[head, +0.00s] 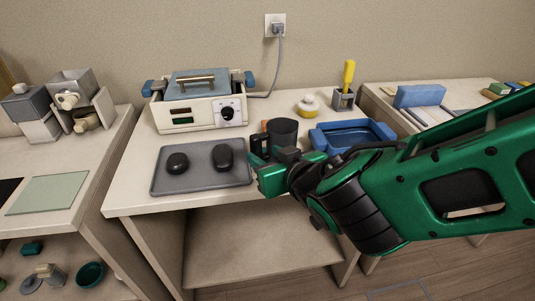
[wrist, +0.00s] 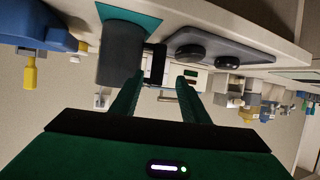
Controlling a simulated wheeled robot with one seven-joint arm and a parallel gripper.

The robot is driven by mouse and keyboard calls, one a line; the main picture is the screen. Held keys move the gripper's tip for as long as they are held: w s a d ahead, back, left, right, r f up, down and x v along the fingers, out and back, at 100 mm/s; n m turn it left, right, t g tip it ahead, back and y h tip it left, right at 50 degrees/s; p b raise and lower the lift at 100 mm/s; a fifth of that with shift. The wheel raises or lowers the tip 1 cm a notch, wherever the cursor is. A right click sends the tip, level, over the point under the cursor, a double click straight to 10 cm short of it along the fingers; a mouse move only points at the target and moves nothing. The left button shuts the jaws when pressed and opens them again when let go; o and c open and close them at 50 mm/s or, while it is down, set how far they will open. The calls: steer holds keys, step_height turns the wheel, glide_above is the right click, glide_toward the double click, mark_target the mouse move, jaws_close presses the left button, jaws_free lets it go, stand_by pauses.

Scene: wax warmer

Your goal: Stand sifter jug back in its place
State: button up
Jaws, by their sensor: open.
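The sifter jug (head: 285,132) is a dark grey cylinder with a black handle (head: 258,147) on its left side. It stands upright on the table, between the grey tray and the blue basin. In the wrist view, which is upside down, the jug (wrist: 121,52) has its base on a teal patch (wrist: 146,19). My gripper (wrist: 160,78) is open, its two green fingers pointing toward the handle (wrist: 156,62), which shows between the fingertips. I cannot tell whether they touch it. In the head view, my gripper (head: 268,170) is in front of the jug and hides its lower part.
A grey tray (head: 200,184) with two black oval stones lies left of the jug. The wax warmer (head: 200,110) stands behind. A blue basin (head: 385,129) is close on the right. A yellow-handled tool in a holder (head: 344,98) and a yellow-white pot (head: 308,105) stand behind.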

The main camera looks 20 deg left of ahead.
steer(key=shift+v, duration=0.8)
